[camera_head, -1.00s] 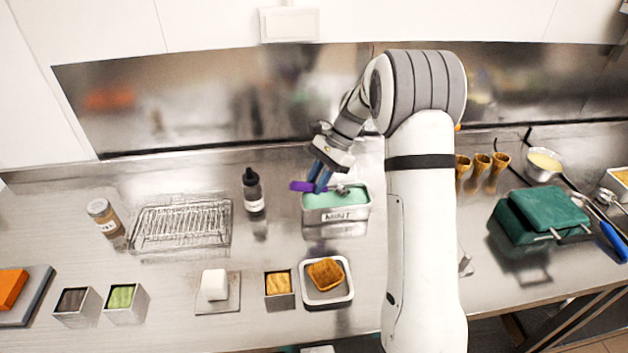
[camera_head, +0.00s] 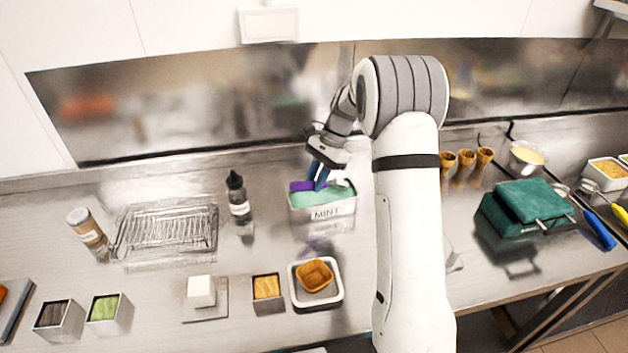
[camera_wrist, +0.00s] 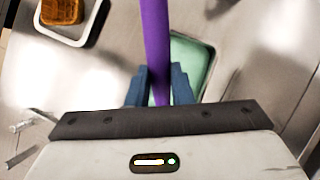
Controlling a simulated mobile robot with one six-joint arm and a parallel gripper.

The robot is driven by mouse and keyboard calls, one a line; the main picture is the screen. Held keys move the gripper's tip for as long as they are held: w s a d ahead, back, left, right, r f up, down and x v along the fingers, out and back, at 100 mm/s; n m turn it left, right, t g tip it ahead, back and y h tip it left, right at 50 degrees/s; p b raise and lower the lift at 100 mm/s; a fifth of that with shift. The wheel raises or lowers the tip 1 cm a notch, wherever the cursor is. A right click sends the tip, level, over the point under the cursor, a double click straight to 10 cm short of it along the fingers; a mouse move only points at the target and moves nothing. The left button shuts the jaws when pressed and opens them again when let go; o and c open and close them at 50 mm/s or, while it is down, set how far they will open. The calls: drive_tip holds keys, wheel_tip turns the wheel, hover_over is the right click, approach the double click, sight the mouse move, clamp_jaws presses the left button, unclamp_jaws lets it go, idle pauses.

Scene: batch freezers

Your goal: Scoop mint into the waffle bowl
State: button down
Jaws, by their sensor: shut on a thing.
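My gripper (camera_head: 318,178) is shut on a purple-handled scoop (camera_head: 302,186) over the mint tub. The wrist view shows the purple handle (camera_wrist: 156,45) between the blue fingers (camera_wrist: 160,88). The tub of green mint (camera_head: 325,212) is a metal pan labelled MINT, near the back middle of the counter; part of its green surface (camera_wrist: 190,62) shows in the wrist view. The scoop's head is hidden in both current views, so I cannot tell whether it touches the mint. The brown waffle bowl (camera_head: 314,275) sits in a white square tray (camera_head: 318,303) in front of the tub, and appears empty.
A dark bottle (camera_head: 238,200) and wire rack (camera_head: 165,232) stand left of the tub. Small tubs, including a yellow-filled one (camera_head: 267,290), line the front. Waffle cones (camera_head: 465,165) and a green box (camera_head: 525,208) are right of my arm. Counter between bottle and front tubs is clear.

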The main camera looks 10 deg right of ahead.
sight(300, 183)
drive_tip(key=shift+s+a+r+p, duration=0.15)
drive_tip(key=shift+a+r+p, duration=0.1)
drive_tip(key=shift+r+p, duration=0.6)
drive_tip(key=shift+r, duration=0.25)
drive_tip(key=shift+s+a+r+p, duration=0.1)
drive_tip(key=shift+a+r+p, duration=0.15)
drive_tip(key=shift+r, duration=0.2)
drive_tip(key=shift+s+a+r+p, duration=0.1)
drive_tip(key=shift+r+p, duration=0.2)
drive_tip(key=shift+r, duration=0.1)
drive_tip(key=shift+s+a+f+h+b, duration=0.1)
drive_tip(key=shift+s+a+h+b, duration=0.1)
drive_tip(key=shift+a+h+b, duration=0.2)
drive_tip(key=shift+s+a+t+h, duration=0.4)
drive_tip(key=shift+a+t+h, duration=0.2)
drive_tip(key=shift+a, duration=0.05)
drive_tip(key=shift+s+a+r+t+h+b, duration=0.3)
drive_tip(key=shift+a+h+b, duration=0.2)
drive_tip(key=shift+h, duration=0.1)
